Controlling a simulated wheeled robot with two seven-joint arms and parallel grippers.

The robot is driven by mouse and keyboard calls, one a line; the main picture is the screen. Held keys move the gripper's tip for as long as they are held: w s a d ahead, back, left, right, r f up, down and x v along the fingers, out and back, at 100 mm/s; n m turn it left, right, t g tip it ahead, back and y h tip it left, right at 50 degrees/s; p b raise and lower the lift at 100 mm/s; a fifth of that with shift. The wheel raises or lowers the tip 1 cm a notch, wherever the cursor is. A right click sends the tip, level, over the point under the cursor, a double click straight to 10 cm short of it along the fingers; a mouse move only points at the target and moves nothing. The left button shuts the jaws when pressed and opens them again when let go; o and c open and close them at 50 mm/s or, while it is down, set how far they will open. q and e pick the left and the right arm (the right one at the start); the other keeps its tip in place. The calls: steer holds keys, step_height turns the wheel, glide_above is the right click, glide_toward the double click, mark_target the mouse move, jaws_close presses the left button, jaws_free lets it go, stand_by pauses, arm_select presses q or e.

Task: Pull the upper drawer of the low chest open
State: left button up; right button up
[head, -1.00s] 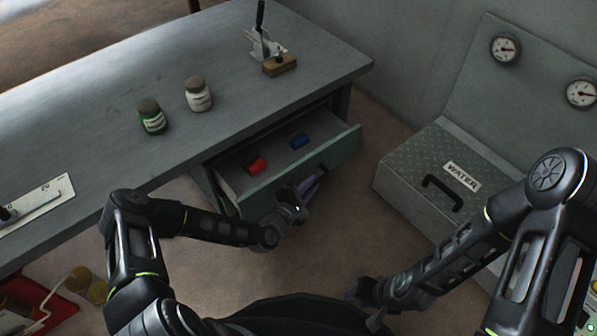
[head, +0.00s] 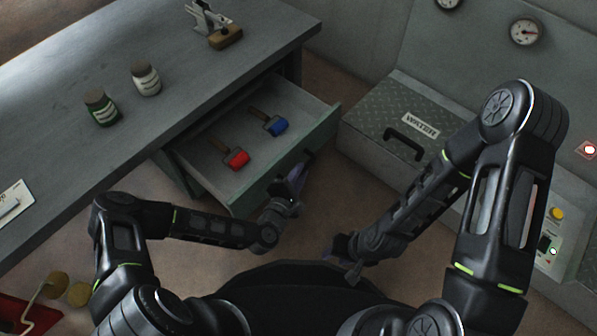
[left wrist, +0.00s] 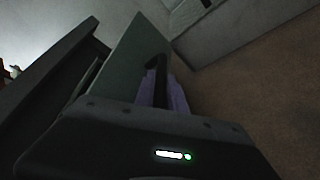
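The upper drawer of the low chest stands well out from under the grey top; its green front panel (head: 268,183) faces me. My left gripper (head: 297,178) is at the outside of this panel. In the left wrist view its purple fingers (left wrist: 163,92) lie on either side of the dark drawer handle (left wrist: 158,70) and look shut on it; the contact itself is partly hidden. My right gripper (head: 342,258) is away from the drawer, low over the floor, with its fingers apart and nothing between them.
A red mallet (head: 237,159) and a blue mallet (head: 276,126) lie in the drawer. Two jars, one green (head: 101,108) and one white (head: 146,79), and a clamp (head: 212,25) stand on the worktop (head: 60,150).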

arm_select(q)
steer(key=o, duration=0.4)
steer(key=shift+s+a+r, duration=0.2)
steer(key=shift+s, duration=0.3)
steer(key=p+v, duration=0.2)
steer(key=v, duration=0.4)
steer(key=shift+s+a, duration=0.15)
steer(key=shift+s, duration=0.15)
